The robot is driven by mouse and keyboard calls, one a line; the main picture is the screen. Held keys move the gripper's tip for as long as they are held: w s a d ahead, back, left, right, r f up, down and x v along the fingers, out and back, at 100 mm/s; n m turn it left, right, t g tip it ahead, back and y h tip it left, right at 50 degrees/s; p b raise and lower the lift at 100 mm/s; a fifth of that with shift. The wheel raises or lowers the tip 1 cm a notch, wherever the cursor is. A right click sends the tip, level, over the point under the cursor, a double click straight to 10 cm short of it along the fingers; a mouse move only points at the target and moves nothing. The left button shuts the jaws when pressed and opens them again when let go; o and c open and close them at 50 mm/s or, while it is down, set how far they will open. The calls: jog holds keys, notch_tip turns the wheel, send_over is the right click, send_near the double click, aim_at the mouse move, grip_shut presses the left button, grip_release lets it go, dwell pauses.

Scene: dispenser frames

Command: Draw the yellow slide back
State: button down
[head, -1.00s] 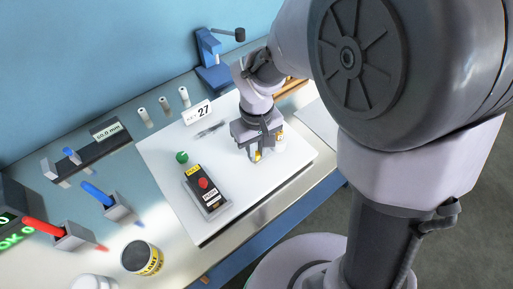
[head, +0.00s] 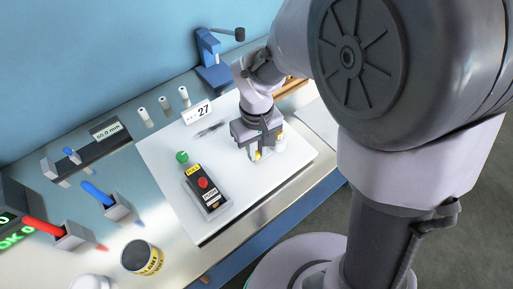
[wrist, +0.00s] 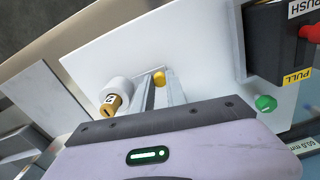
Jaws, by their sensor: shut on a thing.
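A small yellow slide (wrist: 159,77) shows between the fingertips of my gripper (wrist: 160,86) in the wrist view. My gripper is shut on it, low over the white board (wrist: 205,60). In the head view my gripper (head: 257,155) covers most of the slide, and only a bit of yellow shows beneath it. A white cylinder with a brass-coloured end (wrist: 112,100) stands just beside the fingers in the wrist view. The rest of the slide's mount is hidden by the gripper.
A black box (head: 207,190) with a red button and a green knob (head: 182,157) lie on the board to the left. A "27" card (head: 198,112) stands behind. Blue and red tools in grey holders and a tin (head: 142,257) are further left. The board's front is clear.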

jog(key=shift+s+a, duration=0.7)
jog(key=shift+a, duration=0.35)
jog(key=c, duration=1.3)
grip_release()
jog(key=shift+a, duration=0.15)
notch_tip(320, 180, up, 17)
jog(key=p, duration=0.7)
jog(key=shift+r, duration=0.2)
